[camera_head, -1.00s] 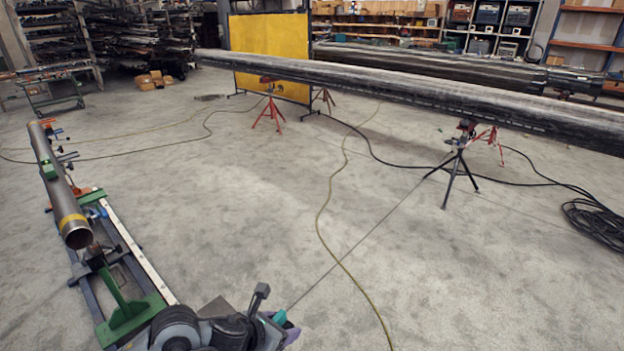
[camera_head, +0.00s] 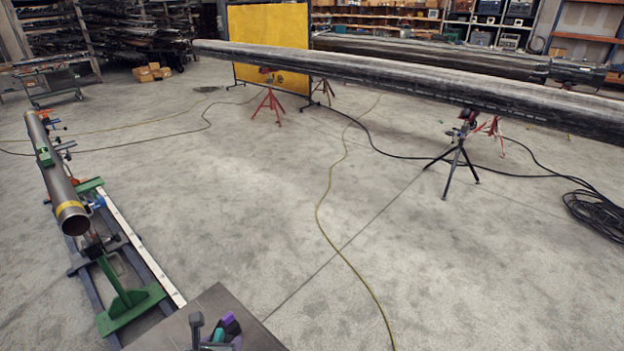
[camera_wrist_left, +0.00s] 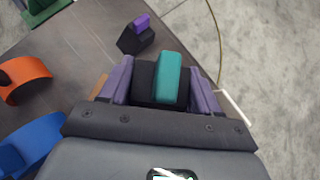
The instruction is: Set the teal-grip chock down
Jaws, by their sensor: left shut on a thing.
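The teal-grip chock (camera_wrist_left: 168,78) has a dark body and a teal block on top. In the left wrist view it sits between the two purple-padded fingers of my left gripper (camera_wrist_left: 162,88), which is shut on it. In the head view the teal part (camera_head: 218,335) shows small at the bottom edge, over the dark tabletop (camera_head: 252,318). Most of my left gripper is cut off there. I cannot tell whether the chock's underside touches the tabletop. My right gripper is in neither view.
A black chock with a purple grip (camera_wrist_left: 137,35) stands on the tabletop just beyond the held one. An orange curved piece (camera_wrist_left: 25,75) and a blue piece (camera_wrist_left: 32,142) lie to the left.

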